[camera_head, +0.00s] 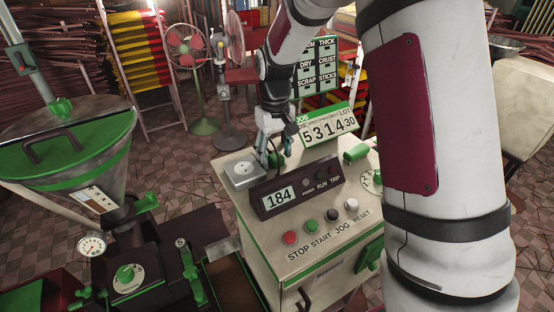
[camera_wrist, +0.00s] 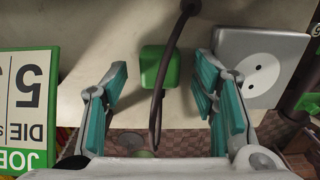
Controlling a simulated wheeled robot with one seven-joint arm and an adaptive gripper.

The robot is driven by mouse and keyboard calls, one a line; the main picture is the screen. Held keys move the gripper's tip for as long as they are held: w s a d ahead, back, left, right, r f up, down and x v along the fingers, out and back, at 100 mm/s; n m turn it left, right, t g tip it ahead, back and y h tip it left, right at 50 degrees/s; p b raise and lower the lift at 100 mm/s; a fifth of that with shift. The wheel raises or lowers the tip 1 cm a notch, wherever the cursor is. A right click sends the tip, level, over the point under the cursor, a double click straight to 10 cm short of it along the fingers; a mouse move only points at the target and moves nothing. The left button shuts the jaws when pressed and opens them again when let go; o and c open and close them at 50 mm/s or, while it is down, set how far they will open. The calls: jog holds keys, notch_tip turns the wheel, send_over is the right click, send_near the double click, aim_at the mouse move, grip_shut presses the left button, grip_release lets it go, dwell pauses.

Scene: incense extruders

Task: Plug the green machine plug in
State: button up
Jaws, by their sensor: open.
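The green plug (camera_wrist: 158,67) is on the pale cabinet top in the wrist view, with a dark cable (camera_wrist: 172,52) running over it. My gripper (camera_wrist: 162,88) is open, its teal-padded fingers to either side of the plug's line; I cannot tell whether they touch it. A grey square socket (camera_wrist: 248,62) with two round holes is right of the plug, empty. In the head view the socket (camera_head: 243,172) is on the cabinet's back left corner, and my gripper (camera_head: 271,157) is just right of it. There the plug is hidden behind my gripper.
The control cabinet (camera_head: 232,215) carries a "184" display (camera_head: 280,197), coloured buttons and, behind my gripper, a "5314" sign (camera_head: 328,125). A green-rimmed hopper machine (camera_head: 70,150) is at the left. Fans (camera_head: 186,45) stand behind on the tiled floor.

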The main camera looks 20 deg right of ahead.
aim_at(275, 155)
jog(key=shift+f, duration=0.15)
jog(key=c, duration=1.2)
jog(key=shift+o, duration=0.2)
notch_tip(275, 155, up, 10)
jog(key=b, duration=0.1)
jog(key=shift+b, duration=0.4)
